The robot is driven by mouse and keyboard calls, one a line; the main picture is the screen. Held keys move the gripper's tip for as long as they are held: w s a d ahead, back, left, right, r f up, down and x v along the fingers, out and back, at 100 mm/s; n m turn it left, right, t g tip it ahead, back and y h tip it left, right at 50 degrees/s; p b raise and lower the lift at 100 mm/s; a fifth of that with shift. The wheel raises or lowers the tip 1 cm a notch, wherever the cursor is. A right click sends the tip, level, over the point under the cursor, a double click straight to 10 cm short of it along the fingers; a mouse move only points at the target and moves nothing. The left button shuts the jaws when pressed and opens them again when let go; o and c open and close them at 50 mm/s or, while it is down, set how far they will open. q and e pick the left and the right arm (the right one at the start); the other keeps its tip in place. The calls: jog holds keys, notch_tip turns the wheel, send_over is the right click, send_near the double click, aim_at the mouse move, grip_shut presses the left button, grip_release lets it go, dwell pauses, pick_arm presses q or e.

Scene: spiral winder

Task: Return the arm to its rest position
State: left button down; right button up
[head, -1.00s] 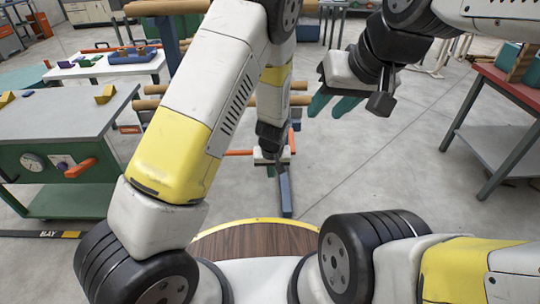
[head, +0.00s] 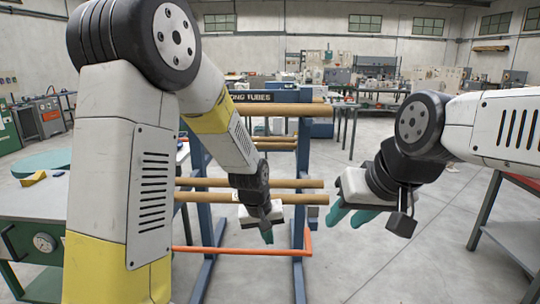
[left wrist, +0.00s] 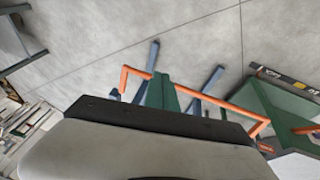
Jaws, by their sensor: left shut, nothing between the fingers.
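My left arm (head: 120,180) rises at the left of the head view, bends at a black joint and reaches forward and down. My left gripper (head: 267,237) hangs in front of the blue tube rack (head: 208,200), its teal fingers together and empty. In the left wrist view its green fingers (left wrist: 163,93) are closed above the floor. My right gripper (head: 350,217) is at the right of centre, pointing down, with two teal fingers apart and nothing visible between them.
The rack, marked with a tubes sign (head: 253,97), holds several brown tubes (head: 305,184) and has an orange bar (head: 240,251) low down. A workbench (head: 30,200) stands at the left, a table (head: 515,240) at the right. The floor (head: 400,270) between is open.

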pick_arm(q)
jog(key=s+a+r+t, duration=0.1)
jog(key=s+a+r, duration=0.3)
jog(key=r, duration=0.3)
jog(key=s+a+r, duration=0.3)
jog(key=a+r, duration=0.1)
jog(key=r, duration=0.2)
jog(key=s+a+r+t, duration=0.1)
jog(key=s+a+r, duration=0.2)
jog(key=s, duration=0.3)
jog(key=s+a+r+t, duration=0.1)
jog(key=s+a+r, duration=0.1)
jog(key=s, duration=0.3)
jog(key=shift+s+a+r+m, duration=0.4)
jog(key=shift+r, duration=0.45)
